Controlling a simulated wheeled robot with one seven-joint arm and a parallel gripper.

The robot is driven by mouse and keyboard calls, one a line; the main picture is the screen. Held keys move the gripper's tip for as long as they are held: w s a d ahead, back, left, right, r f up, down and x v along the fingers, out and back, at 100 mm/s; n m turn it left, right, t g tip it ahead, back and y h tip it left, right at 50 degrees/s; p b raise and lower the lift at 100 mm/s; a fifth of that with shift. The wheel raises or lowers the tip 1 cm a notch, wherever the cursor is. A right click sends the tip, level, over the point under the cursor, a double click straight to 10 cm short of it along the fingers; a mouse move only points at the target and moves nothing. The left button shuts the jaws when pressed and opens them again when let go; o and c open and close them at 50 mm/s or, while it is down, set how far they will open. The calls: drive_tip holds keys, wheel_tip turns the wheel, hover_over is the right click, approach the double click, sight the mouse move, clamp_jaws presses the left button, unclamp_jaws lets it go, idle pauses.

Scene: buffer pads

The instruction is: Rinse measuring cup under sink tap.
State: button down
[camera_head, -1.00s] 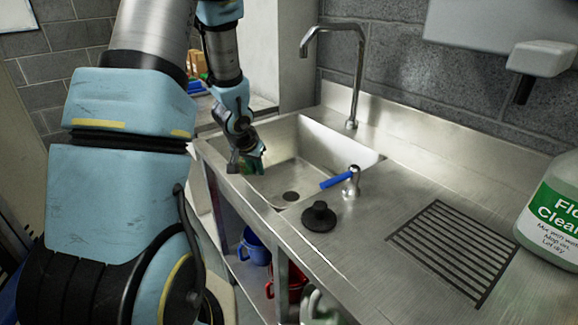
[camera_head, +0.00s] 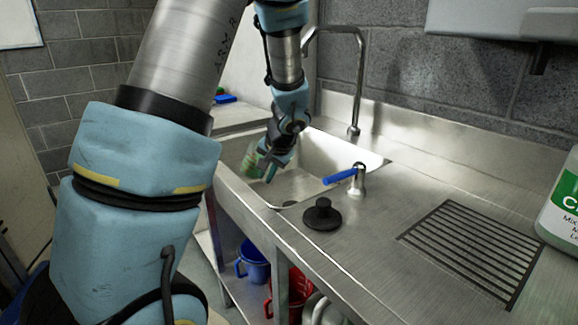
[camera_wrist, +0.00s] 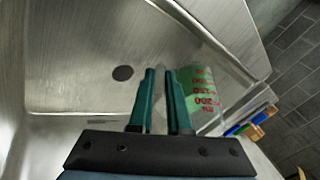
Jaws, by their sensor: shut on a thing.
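My gripper (camera_wrist: 167,100) is shut on the measuring cup (camera_wrist: 205,90), a clear cup with a green band and red numbers. In the wrist view the cup shows to the right of the green fingers, above the sink's edge. In the head view my gripper (camera_head: 268,168) and the cup (camera_head: 251,160) are at the left part of the steel sink basin (camera_head: 350,150), and the arm partly hides them. No water stream is visible.
A black plug (camera_head: 322,214) stands on the counter before the basin. A slotted drain panel (camera_head: 470,250) and a cleaner bottle (camera_head: 562,205) are to the right. The basin floor around the drain hole (camera_wrist: 123,73) is clear.

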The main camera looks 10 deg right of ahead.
drive_tip(key=shift+d+r+y+p, duration=0.15)
drive_tip(key=shift+d+y+p, duration=0.35)
drive_tip(key=shift+y, duration=0.2)
idle(0.3)
drive_tip(key=shift+d+r+m+t+y+p, duration=0.15)
drive_tip(key=shift+r+m+t+y+p, duration=0.2)
drive_tip(key=shift+y+p, duration=0.5)
idle(0.3)
drive_tip(key=shift+a+r+m+t+y+p, duration=0.15)
drive_tip(key=shift+r+m+t+y+p, duration=0.1)
drive_tip(key=shift+y+p, duration=0.55)
drive_tip(key=shift+a+r+m+t+y+p, duration=0.1)
drive_tip(key=shift+m+t+y+p, duration=0.1)
drive_tip(key=shift+y+p, duration=0.6)
idle(1.1)
drive_tip(key=shift+a+r+y, duration=0.1)
drive_tip(key=shift+r+y, duration=0.55)
drive_tip(key=shift+r, duration=0.35)
idle(0.3)
drive_tip(key=shift+r+p, duration=0.1)
drive_tip(key=shift+p, duration=0.2)
drive_tip(key=shift+r+t, duration=0.3)
drive_tip(key=shift+r+m, duration=0.2)
drive_tip(key=shift+m, duration=0.1)
drive_tip(key=shift+s+d+r+y+p, duration=0.1)
drive_tip(key=shift+d+r+y+p, duration=0.2)
drive_tip(key=shift+r+y+p, duration=0.1)
drive_tip(key=shift+d+r+t+y, duration=0.15)
drive_tip(key=shift+r+t+y, duration=0.15)
drive_tip(key=shift+r, duration=0.3)
